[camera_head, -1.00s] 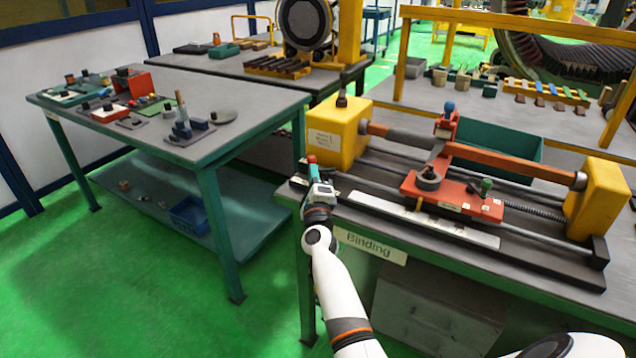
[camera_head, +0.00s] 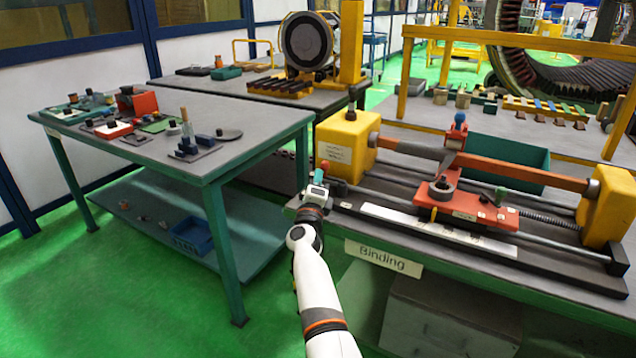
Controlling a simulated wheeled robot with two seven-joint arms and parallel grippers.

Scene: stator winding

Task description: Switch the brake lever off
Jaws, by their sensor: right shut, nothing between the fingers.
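The winding machine on the bench labelled "Binding" has a yellow block (camera_head: 342,143) at its left end. A dark upright handle (camera_head: 351,104) stands on top of this block. I cannot tell for sure that it is the brake lever. My right gripper (camera_head: 319,176) is at the bench's front left corner, below and in front of the yellow block. It is shut and empty, and apart from the dark handle. Small red and teal parts show near its tip; I cannot tell what they belong to. My left gripper is not in view.
A red carriage (camera_head: 470,211) and an orange shaft (camera_head: 520,174) span the machine toward the right yellow block (camera_head: 604,206). A blue-topped lever (camera_head: 460,122) stands behind the carriage. A teal-legged table (camera_head: 245,112) with small parts is at left. Green floor lies between.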

